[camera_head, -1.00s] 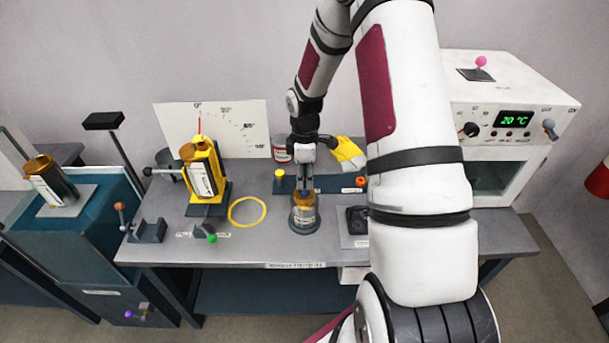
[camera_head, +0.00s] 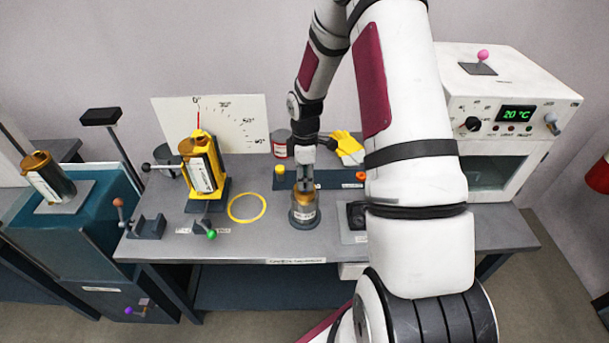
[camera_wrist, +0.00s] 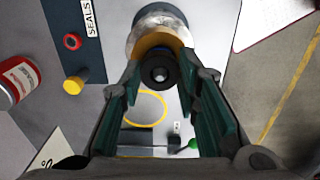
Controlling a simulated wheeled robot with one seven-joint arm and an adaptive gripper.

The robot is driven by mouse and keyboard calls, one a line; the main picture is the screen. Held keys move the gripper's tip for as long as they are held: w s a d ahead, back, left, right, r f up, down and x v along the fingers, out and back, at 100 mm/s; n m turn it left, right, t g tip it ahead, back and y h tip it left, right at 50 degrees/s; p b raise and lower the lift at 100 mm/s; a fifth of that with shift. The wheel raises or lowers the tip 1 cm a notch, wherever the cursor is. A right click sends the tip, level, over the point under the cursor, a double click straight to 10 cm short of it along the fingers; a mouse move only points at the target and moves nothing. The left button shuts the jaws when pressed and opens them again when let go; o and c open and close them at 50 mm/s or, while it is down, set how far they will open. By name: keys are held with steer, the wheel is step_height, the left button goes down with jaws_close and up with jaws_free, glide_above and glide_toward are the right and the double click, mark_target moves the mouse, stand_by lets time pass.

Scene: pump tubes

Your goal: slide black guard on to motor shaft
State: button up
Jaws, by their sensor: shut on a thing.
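My gripper (camera_head: 304,186) points down over a squat grey metal canister (camera_head: 304,217) with an orange-brown top, which looks like the motor. In the wrist view, the green-lined fingers (camera_wrist: 160,82) are shut on a small black round piece, taken as the black guard (camera_wrist: 160,82). It has a pale spot at its middle. The orange-brown top (camera_wrist: 155,40) and grey body of the motor (camera_wrist: 160,17) show just beyond it. The shaft is not clearly visible, and I cannot tell whether the guard is around it or only above it.
A yellow stand with a brown-topped bottle (camera_head: 202,172) and a yellow ring (camera_head: 247,208) are to the left. A dark tray (camera_head: 330,180) with a yellow peg lies behind. A black block (camera_head: 356,215) is close to the right. A white oven (camera_head: 505,120) stands far right.

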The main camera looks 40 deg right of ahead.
steer(key=o, duration=0.9)
step_height(320, 180, up, 12)
stand_by(1.0)
steer(key=s+a+r+m+t+h, duration=0.1)
steer(key=s+a+r+m, duration=0.3)
steer(key=r, duration=0.5)
steer(key=s+a+r+m+t+h, duration=0.1)
steer(key=s+a+r+t, duration=0.1)
steer(key=s+a+r, duration=0.35)
steer(key=s+a+r+m+t+y, duration=0.2)
steer(key=s+a+r+m, duration=0.4)
steer(key=s, duration=0.7)
step_height(320, 180, up, 2)
steer(key=a, duration=0.2)
steer(key=shift+a+r+t, duration=0.15)
steer(key=shift+a+t, duration=0.15)
